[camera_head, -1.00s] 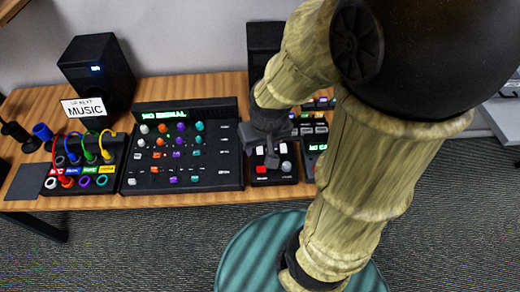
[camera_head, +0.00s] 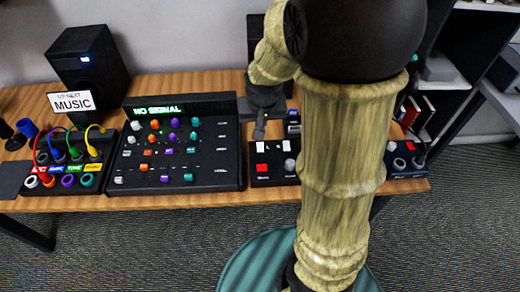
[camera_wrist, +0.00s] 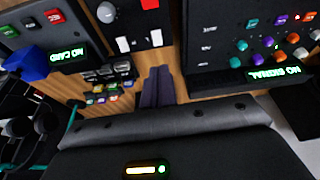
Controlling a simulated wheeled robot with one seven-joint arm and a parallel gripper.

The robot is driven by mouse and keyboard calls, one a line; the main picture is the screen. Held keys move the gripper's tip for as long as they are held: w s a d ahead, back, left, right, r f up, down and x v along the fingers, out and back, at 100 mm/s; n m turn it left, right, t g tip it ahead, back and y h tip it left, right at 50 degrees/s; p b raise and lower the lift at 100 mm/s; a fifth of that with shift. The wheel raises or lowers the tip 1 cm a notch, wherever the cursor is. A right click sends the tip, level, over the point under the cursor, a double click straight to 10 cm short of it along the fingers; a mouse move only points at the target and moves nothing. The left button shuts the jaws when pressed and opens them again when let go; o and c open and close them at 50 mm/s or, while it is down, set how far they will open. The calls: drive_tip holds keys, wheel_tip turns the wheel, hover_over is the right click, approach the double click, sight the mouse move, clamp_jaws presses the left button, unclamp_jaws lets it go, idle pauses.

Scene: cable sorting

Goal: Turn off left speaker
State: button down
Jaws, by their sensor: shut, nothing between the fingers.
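The left speaker (camera_head: 88,72) is a black box at the back left of the table in the head view. A small blue-white light (camera_head: 85,58) glows on its front. My gripper (camera_head: 259,132) is well to the right of the speaker, just right of the mixer, and is apart from the speaker. In the wrist view my gripper's dark fingers (camera_wrist: 158,78) are together and empty over bare wood. The left speaker does not clearly show in the wrist view.
The mixer (camera_head: 222,180) reads NO SIGNAL. A MUSIC card (camera_head: 72,102) stands before the speaker, with coloured cables (camera_head: 72,142) in front. A small control box (camera_head: 270,172) lies under my arm.

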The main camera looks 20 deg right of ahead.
sight(260, 145)
drive_tip(key=shift+m, duration=0.4)
drive_tip(key=w+f+b, duration=0.1)
drive_tip(key=w+d+f, duration=0.1)
drive_tip(key=w, duration=0.1)
drive_tip(key=shift+d+f+b, duration=0.1)
drive_tip(key=shift+f+b, duration=0.2)
drive_tip(key=shift+b, duration=0.1)
drive_tip(key=shift+f, duration=0.1)
drive_tip(key=x, duration=0.4)
drive_tip(key=b+x, duration=0.1)
drive_tip(key=x, duration=0.8)
drive_tip(key=shift+s+f, duration=0.2)
drive_tip(key=shift+f, duration=0.25)
drive_tip(key=shift+d+p, duration=0.1)
drive_tip(key=shift+p, duration=0.3)
drive_tip(key=shift+w+f, duration=0.1)
drive_tip(key=shift+f, duration=0.1)
